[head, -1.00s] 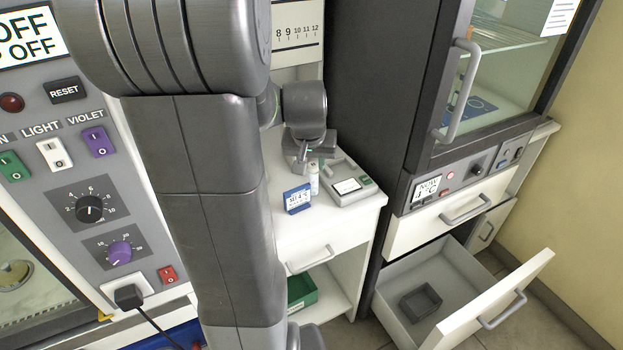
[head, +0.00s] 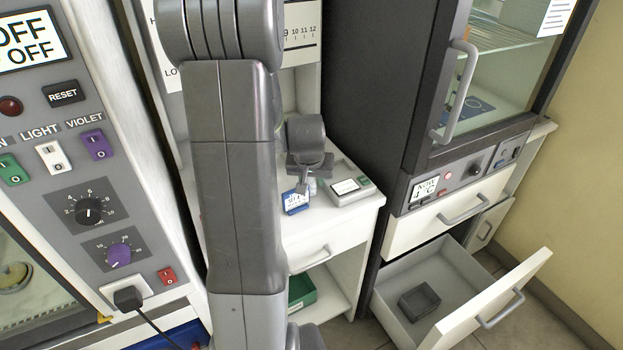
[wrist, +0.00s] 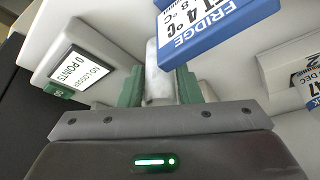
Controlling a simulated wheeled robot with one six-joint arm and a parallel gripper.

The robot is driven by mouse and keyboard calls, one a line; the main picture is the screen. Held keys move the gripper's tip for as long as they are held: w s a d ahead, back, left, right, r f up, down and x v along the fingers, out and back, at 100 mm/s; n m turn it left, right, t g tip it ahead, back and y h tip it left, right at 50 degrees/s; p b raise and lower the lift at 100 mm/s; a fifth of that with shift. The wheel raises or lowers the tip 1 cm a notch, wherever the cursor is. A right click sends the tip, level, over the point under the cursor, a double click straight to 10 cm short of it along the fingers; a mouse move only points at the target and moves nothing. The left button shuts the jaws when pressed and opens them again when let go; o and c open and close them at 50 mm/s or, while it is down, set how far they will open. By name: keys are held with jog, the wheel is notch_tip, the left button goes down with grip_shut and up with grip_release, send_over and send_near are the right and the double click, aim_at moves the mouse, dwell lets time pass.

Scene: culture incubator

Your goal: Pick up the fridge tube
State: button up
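The fridge tube (wrist: 160,80) is a pale upright tube between the two green fingers of my gripper in the wrist view. Little or no gap shows between it and the fingers, and I cannot tell whether they press on it. My gripper (head: 303,184) is low over the white counter in the head view, where it mostly hides the tube. The blue fridge sign (head: 296,200) stands beside the tube; in the wrist view the sign (wrist: 215,32) reads FRIDGE and sits close to the right finger.
A grey device with a small display (head: 348,188) lies on the counter (head: 335,222) to the right of the tube. The dark fridge cabinet (head: 380,90) stands further right. Its lower drawer (head: 460,270) is open with a small dark box (head: 419,301) inside.

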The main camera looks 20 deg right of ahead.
grip_shut()
